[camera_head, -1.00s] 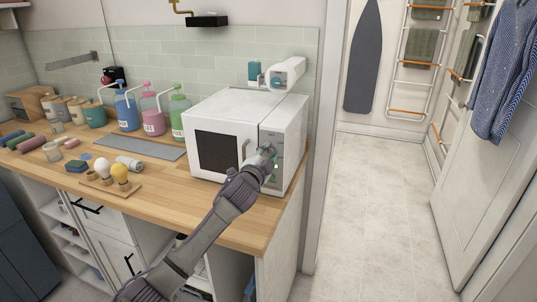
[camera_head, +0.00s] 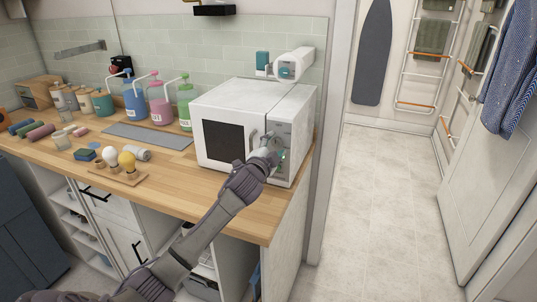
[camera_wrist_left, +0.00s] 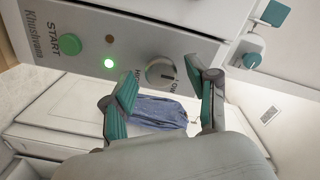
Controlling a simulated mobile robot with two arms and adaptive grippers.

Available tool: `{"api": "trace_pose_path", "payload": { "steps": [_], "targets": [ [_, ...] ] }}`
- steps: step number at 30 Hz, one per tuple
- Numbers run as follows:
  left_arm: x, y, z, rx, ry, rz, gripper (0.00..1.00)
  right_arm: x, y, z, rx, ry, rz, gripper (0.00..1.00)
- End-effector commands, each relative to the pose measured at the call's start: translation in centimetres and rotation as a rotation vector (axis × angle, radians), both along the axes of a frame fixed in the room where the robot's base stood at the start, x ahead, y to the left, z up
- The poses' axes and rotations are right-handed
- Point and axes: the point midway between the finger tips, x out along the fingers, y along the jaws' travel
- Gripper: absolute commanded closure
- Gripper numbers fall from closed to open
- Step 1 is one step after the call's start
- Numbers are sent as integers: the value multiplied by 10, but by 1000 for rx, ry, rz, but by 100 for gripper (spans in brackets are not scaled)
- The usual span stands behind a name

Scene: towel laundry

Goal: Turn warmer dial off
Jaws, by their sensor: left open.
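The warmer (camera_head: 222,102) is a white box with a dark window on the wooden counter. My right gripper is not in view.
A door handle (camera_head: 253,141) stands out just left of the panel. A white cylindrical device (camera_head: 295,63) is behind the warmer. The floor (camera_head: 375,210) at right is clear.

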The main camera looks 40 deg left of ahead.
Motion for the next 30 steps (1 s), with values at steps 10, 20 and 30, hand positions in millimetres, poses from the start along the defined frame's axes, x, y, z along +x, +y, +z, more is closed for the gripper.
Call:
{"api": "trace_pose_path", "payload": {
  "steps": [10, 20, 30],
  "targets": [
    [-70, -17, -2, 1, 2, -1, 41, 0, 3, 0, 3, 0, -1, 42],
    [-106, -26, 0, -1, 1, -1, 41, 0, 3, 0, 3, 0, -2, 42],
    [-108, -26, 0, -1, 1, 0, 41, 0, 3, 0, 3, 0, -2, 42]
  ]
}}
